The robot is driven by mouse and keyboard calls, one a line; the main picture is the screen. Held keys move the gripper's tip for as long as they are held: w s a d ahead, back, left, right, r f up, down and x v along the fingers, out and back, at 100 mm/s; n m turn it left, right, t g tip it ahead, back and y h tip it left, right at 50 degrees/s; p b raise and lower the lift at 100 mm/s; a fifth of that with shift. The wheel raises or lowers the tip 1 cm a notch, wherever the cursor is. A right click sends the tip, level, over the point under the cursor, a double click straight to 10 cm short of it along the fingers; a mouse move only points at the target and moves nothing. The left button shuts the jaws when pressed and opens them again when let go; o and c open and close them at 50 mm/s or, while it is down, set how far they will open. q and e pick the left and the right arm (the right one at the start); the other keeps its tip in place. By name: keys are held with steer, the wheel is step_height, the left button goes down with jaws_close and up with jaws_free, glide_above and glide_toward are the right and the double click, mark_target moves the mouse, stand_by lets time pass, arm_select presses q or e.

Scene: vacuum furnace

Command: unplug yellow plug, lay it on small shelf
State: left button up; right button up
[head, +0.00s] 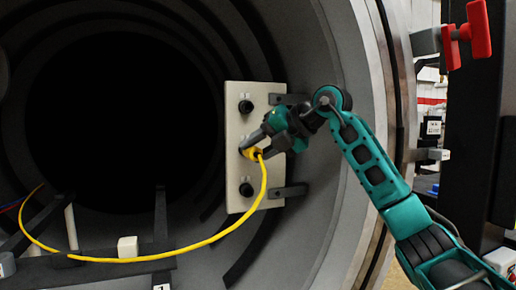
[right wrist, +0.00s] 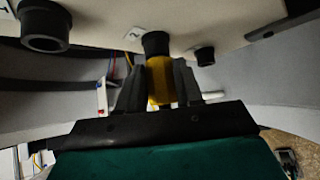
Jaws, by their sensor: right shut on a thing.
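The yellow plug (head: 251,153) is at the middle of the pale panel (head: 238,178) inside the round furnace chamber. My right gripper (head: 268,143) is shut on it. In the right wrist view the plug (right wrist: 160,80) sits between the two fingers, its end against a black socket (right wrist: 155,44); I cannot tell how deep it sits. A yellow cable (head: 262,190) hangs from the plug and curves down to the left. I cannot tell which part is the small shelf. My left gripper is not in view.
Black sockets (head: 246,106) and (head: 246,189) are above and below the plug. Grey brackets (head: 290,191) stick out right of the panel. A dark rail with a white block (head: 127,247) crosses the lower left. Red handles (head: 478,30) are at upper right.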

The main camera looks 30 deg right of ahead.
mark_target(252, 159)
steer(key=shift+s, duration=0.1)
steer(key=c, duration=0.3)
steer(key=shift+s, duration=0.1)
steer(key=shift+c, duration=0.2)
steer(key=shift+s+a+b, duration=0.2)
steer(key=shift+s+b, duration=0.25)
steer(key=shift+s, duration=0.2)
steer(key=shift+s, duration=0.1)
steer(key=shift+s+a+b, duration=0.2)
steer(key=shift+s+b, duration=0.15)
steer(key=shift+s, duration=0.4)
steer(key=shift+s+a+b, duration=0.15)
steer(key=shift+s+b, duration=0.2)
steer(key=shift+s, duration=0.35)
steer(key=shift+a, duration=0.1)
